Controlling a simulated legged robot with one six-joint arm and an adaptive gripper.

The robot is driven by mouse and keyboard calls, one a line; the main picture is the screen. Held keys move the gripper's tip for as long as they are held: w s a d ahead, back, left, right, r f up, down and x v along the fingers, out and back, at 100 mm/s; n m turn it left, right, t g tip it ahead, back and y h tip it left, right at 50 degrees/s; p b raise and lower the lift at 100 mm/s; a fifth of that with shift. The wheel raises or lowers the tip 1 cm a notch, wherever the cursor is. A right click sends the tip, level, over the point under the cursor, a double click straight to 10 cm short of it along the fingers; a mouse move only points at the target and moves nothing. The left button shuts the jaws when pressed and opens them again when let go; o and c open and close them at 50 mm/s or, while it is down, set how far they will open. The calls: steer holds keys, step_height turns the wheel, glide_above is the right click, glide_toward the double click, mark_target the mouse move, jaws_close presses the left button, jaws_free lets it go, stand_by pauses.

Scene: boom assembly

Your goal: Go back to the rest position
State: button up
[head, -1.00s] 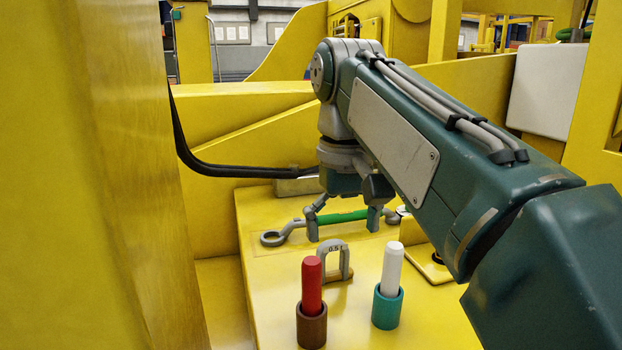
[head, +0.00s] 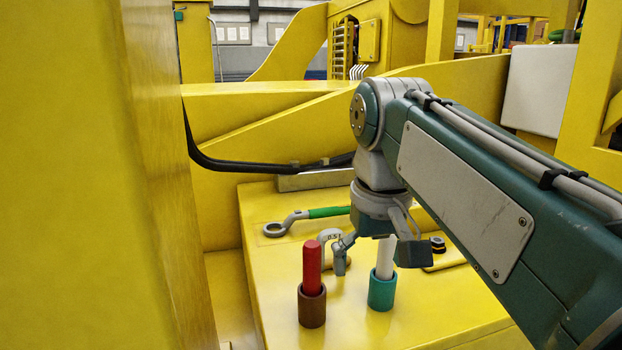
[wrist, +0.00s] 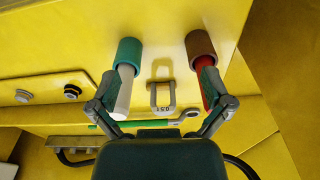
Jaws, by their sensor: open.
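My gripper (head: 376,256) is open and empty, pointing down over the yellow deck in the head view. Its spread fingers (wrist: 161,112) also show in the wrist view. A wrench with a green handle (head: 327,212) lies on the deck behind my gripper, and its right part is hidden. A grey shackle (head: 328,238) marked 0.5 stands partly behind the left finger. A red peg (head: 312,262) stands in a brown cup (head: 312,305). A white peg (head: 385,258) stands in a teal cup (head: 382,291), its top hidden by my gripper.
A tall yellow wall (head: 90,180) fills the left side. A black hose (head: 235,165) runs along the back beam. A small black knob (head: 437,244) sits on the deck to the right. The deck's front left is clear.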

steer(key=s+d+f+t, duration=0.1)
steer(key=s+d+f, duration=0.1)
steer(key=f, duration=0.4)
steer(key=s+d+f+m+t, duration=0.1)
steer(key=s+d+f+t, duration=0.1)
steer(key=s+f, duration=0.3)
steer(key=s+d+f+m+t, duration=0.1)
steer(key=s+d+f, duration=0.2)
steer(key=f, duration=0.4)
steer(key=shift+s+d+f, duration=0.2)
steer(key=shift+s+d, duration=0.15)
steer(key=shift+d, duration=0.15)
steer(key=shift+c, duration=0.3)
